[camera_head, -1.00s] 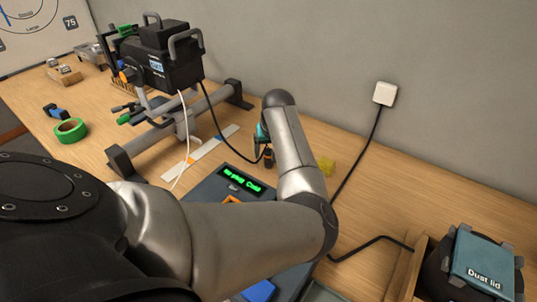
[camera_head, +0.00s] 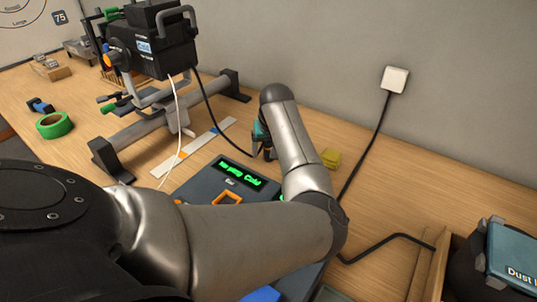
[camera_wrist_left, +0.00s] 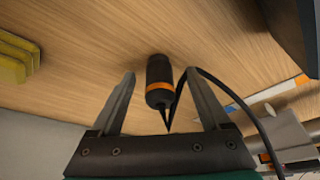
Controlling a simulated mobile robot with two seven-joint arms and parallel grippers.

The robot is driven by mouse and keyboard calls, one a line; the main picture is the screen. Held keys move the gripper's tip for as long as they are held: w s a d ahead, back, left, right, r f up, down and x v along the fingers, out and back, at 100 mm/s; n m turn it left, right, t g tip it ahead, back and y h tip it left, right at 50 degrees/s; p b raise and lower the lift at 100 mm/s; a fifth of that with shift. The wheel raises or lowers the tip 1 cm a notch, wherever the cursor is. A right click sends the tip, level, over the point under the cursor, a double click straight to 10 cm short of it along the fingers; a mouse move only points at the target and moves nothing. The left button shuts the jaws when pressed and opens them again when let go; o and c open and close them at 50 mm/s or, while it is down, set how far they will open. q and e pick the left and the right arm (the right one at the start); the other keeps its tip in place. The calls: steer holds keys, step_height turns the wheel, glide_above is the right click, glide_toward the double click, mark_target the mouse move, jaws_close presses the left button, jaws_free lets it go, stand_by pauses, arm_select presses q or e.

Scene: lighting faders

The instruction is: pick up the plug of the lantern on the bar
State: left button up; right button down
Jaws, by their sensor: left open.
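The lantern (camera_head: 152,48) is a black box lamp with grey handles, held on a grey bar stand at the back left. A black cord (camera_head: 208,108) hangs from it toward my left gripper (camera_head: 262,142). In the left wrist view the plug (camera_wrist_left: 159,82) is a black cylinder with an orange band, standing over the wooden bench. My left gripper (camera_wrist_left: 160,78) is open, with one finger on each side of the plug in that view. I see no clear finger contact, and cannot tell how deep the plug lies between them. My right gripper is not in view.
A dark console (camera_head: 205,182) with a green-lit display lies below my left arm. A yellow block (camera_head: 331,158) sits right of the gripper. A white wall socket (camera_head: 396,79) has a black cable running down. Green tape (camera_head: 54,125) lies at left; a dust-lid box (camera_head: 512,258) stands at right.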

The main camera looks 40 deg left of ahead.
arm_select(q)
jaws_close()
stand_by(0.7)
